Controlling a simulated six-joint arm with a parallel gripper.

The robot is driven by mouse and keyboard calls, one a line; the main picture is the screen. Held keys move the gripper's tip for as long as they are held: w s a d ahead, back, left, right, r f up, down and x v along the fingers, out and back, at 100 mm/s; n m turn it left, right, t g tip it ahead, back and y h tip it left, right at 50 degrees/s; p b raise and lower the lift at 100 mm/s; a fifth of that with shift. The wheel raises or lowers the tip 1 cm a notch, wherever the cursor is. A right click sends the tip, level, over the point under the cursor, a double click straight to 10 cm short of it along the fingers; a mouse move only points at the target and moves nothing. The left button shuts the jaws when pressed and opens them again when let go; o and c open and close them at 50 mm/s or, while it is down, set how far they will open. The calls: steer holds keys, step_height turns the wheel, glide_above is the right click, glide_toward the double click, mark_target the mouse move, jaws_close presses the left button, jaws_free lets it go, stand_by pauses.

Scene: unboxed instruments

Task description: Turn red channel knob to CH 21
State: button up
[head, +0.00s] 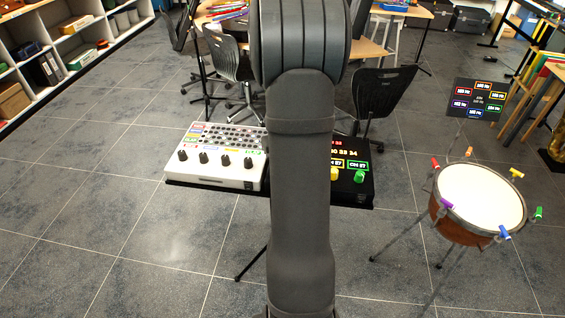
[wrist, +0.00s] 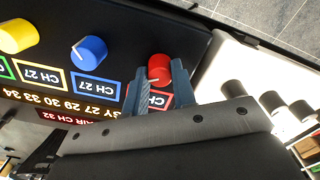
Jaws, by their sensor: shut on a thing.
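The red channel knob (wrist: 159,68) shows in the wrist view, on a black panel (wrist: 125,55). My gripper (wrist: 160,72) is shut on the red knob, one finger on each side of it. The red-framed display (wrist: 155,98) beside the knob is partly covered by the fingers; "CH" can be read but its number is hidden. In the head view my arm covers the gripper and the red knob; the black unit (head: 345,191) shows only at its right part.
A blue knob (wrist: 89,50) and a yellow knob (wrist: 17,36) sit left of the red one, their displays reading CH 27. A green knob (head: 359,176) shows in the head view. A white mixer (head: 222,174) adjoins the unit. A drum (head: 480,197) stands right.

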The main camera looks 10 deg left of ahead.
steer(key=n, duration=0.5)
steer(key=shift+n, duration=0.3)
steer(key=n, duration=0.6)
stand_by(0.4)
steer(key=o, duration=1)
step_height(320, 180, up, 18)
steer(key=shift+f, duration=0.25)
step_height(320, 180, down, 18)
steer(key=shift+r, duration=0.2)
